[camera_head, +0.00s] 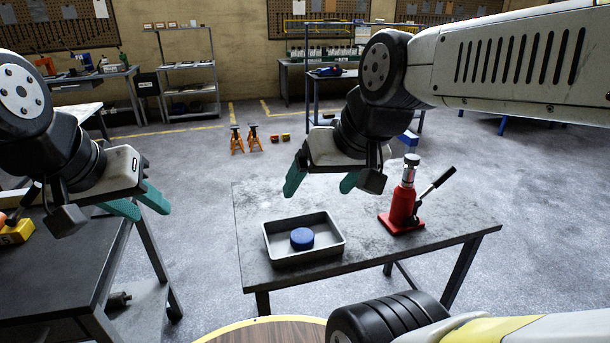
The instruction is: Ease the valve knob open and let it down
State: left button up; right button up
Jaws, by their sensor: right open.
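A red bottle jack (403,205) with a silver ram top and a black-ended lever pointing up to the right stands upright on the grey table (460,217). Its valve knob is too small to make out, and I cannot tell how far it is turned. My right gripper (317,190) is open and empty, with teal fingers pointing down. It is above the table, left of the jack and apart from it. My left gripper (153,214) is open and empty at the far left, between the dark bench and the table.
A grey tray (335,243) holding a blue round piece (302,238) sits at the table's left front. A dark workbench (60,275) stands at left with a yellow item (15,232) on it. Orange stands (237,139) are on the floor behind. The table between tray and jack is clear.

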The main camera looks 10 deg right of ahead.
aim_at(413, 221)
jog(key=z, duration=1.4)
